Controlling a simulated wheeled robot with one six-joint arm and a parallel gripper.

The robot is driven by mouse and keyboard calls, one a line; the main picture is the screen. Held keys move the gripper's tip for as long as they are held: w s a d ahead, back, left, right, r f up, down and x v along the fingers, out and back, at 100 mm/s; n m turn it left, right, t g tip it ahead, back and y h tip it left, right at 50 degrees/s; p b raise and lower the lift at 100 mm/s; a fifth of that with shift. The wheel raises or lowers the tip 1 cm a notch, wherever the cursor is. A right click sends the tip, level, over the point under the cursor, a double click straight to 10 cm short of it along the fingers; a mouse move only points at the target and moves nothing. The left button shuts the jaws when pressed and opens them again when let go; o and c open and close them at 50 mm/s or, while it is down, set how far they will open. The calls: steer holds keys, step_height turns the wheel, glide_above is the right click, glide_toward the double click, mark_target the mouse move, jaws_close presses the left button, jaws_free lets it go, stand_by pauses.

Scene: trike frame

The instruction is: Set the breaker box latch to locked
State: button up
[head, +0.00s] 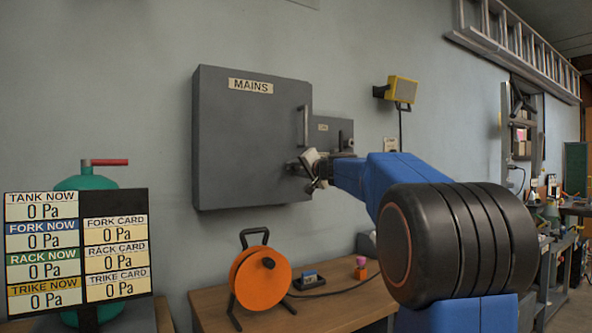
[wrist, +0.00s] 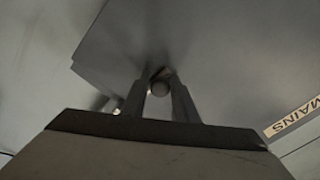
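The breaker box (head: 245,140) is a grey wall cabinet with a MAINS label (head: 251,86), and its door is closed or nearly so. A vertical handle (head: 303,125) is on its right side. My gripper (head: 308,170) is at the lower right of the door front, below the handle. In the wrist view, the two fingers of my gripper (wrist: 161,92) stand on either side of a small round latch knob (wrist: 160,88), which fills the gap between the tips. The fingers look shut on it. The latch's lock position is hidden by the gripper in the head view.
A smaller grey box (head: 333,130) and a yellow lamp (head: 402,90) are on the wall to the right. Below, a wooden bench (head: 340,308) holds an orange cable reel (head: 262,280). A pressure board (head: 78,255) stands before a green tank (head: 87,182) at the left.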

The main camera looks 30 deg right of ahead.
mark_target(302, 168)
jaws_close()
steer(key=d, duration=0.3)
steer(key=shift+d, duration=0.25)
steer(key=o, duration=0.7)
jaws_free()
steer(key=shift+d, duration=0.1)
steer(key=shift+s, duration=0.15)
steer(key=s, duration=1.7)
steer(key=shift+s, duration=0.1)
